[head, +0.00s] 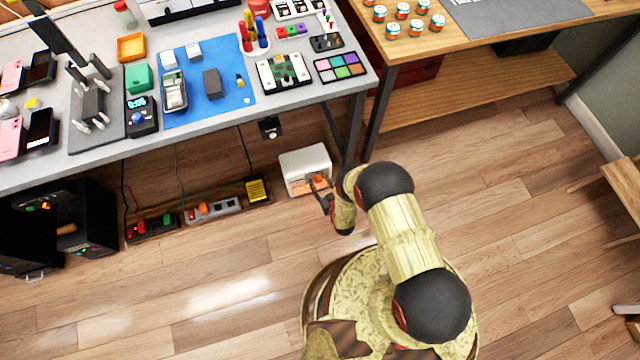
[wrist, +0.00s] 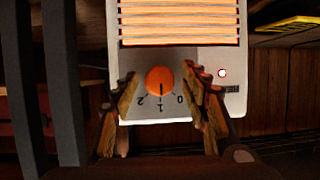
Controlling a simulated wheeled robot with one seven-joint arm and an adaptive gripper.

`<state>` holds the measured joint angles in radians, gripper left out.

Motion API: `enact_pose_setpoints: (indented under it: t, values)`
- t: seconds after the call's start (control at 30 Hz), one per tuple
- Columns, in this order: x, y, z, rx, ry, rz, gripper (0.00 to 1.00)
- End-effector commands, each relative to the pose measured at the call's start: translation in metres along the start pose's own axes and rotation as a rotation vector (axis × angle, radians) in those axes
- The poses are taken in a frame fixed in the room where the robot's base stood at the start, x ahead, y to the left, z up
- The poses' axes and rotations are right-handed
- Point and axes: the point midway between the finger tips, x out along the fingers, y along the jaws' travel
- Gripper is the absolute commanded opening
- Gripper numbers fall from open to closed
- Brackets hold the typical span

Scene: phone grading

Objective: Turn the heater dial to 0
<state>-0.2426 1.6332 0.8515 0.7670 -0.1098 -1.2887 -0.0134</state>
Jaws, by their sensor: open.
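The white heater (head: 305,163) stands on the floor below the workbench's right end. The dial's dark pointer line is at 1; 0 lies to the right in the picture and 2 to the left. My gripper (wrist: 160,76) is open, with one finger on each side of the dial and visible gaps between. In the head view my arm partly hides the gripper.
Power strips (head: 212,207) and a yellow box (head: 257,189) lie on the floor left of the heater. Open wooden floor (head: 520,190) lies to the right.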

Motion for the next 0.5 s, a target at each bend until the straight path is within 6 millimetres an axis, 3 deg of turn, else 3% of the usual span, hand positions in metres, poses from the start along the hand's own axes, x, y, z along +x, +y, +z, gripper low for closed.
enact_pose_setpoints:
  t: [0.23,0.5]
  values:
    - [0.0008,-0.0002,0.0,0.0,-0.001,0.0,0.45]
    - [0.0007,-0.0002,0.0,0.0,-0.001,0.0,0.3]
